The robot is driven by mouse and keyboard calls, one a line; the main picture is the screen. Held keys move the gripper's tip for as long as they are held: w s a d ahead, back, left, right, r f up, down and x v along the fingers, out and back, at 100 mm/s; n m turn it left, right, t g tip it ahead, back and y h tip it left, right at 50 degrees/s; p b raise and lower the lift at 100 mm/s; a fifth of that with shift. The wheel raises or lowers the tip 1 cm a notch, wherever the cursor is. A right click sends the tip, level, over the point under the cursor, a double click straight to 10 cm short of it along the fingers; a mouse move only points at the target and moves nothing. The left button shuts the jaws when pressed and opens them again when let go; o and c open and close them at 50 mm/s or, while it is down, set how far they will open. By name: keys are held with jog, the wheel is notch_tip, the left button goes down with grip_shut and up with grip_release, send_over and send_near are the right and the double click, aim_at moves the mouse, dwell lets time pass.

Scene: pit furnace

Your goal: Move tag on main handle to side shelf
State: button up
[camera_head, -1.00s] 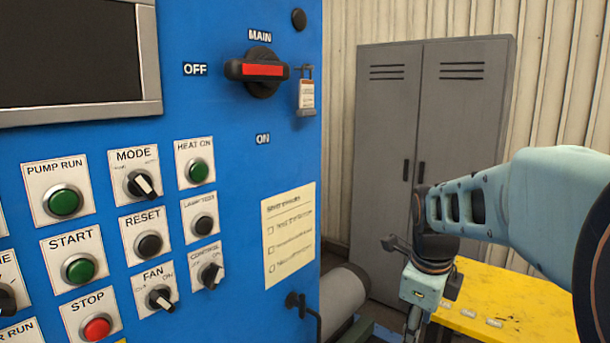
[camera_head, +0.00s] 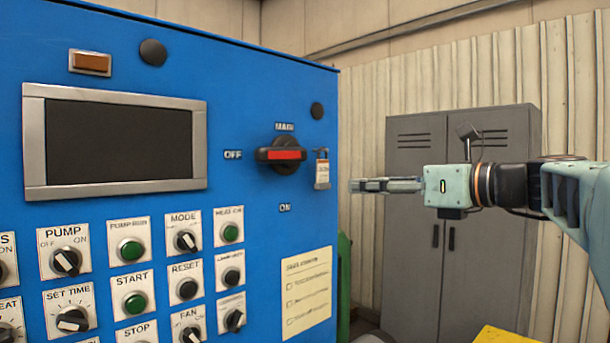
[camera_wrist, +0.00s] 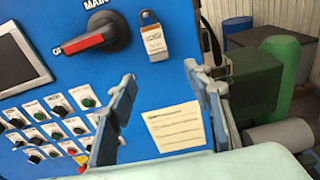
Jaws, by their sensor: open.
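The main handle (camera_head: 281,155) is a black rotary switch with a red bar, lying level on the blue panel between the OFF and ON labels. The tag (camera_head: 322,174) is a small pale padlock-like piece hanging at the handle's right end, near the panel's right edge. In the wrist view the tag (camera_wrist: 155,42) hangs beyond and above my fingers, beside the handle (camera_wrist: 97,38). My gripper (camera_head: 354,186) points left toward the tag, a little to its right, apart from it. In the wrist view its fingers (camera_wrist: 160,85) are spread and empty. I cannot make out the side shelf.
The blue control panel (camera_head: 236,105) fills the left, with a screen, knobs and buttons. A paper checklist (camera_head: 306,291) is below the handle. A grey locker (camera_head: 400,270) stands behind my arm. A yellow surface (camera_head: 499,336) shows at the bottom right. A green cylinder (camera_wrist: 283,65) stands right of the panel.

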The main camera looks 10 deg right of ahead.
aim_at(323, 166)
jog(key=shift+t, duration=0.3)
jog(key=w+a, duration=0.2)
jog(key=w+a+r+p, duration=0.1)
jog(key=w+a, duration=0.1)
jog(key=w, duration=0.1)
jog(key=w+a+r, duration=0.1)
jog(key=w+a, duration=0.1)
jog(key=w, duration=0.1)
jog(key=shift+w+a+r, duration=0.15)
jog(key=shift+a+r, duration=0.05)
jog(key=c, duration=1.2)
jog(key=shift+p, duration=0.3)
jog(key=shift+r+p, duration=0.4)
jog(key=shift+p, duration=0.05)
jog(key=shift+d, duration=0.1)
jog(key=v, duration=0.6)
dwell(0.7)
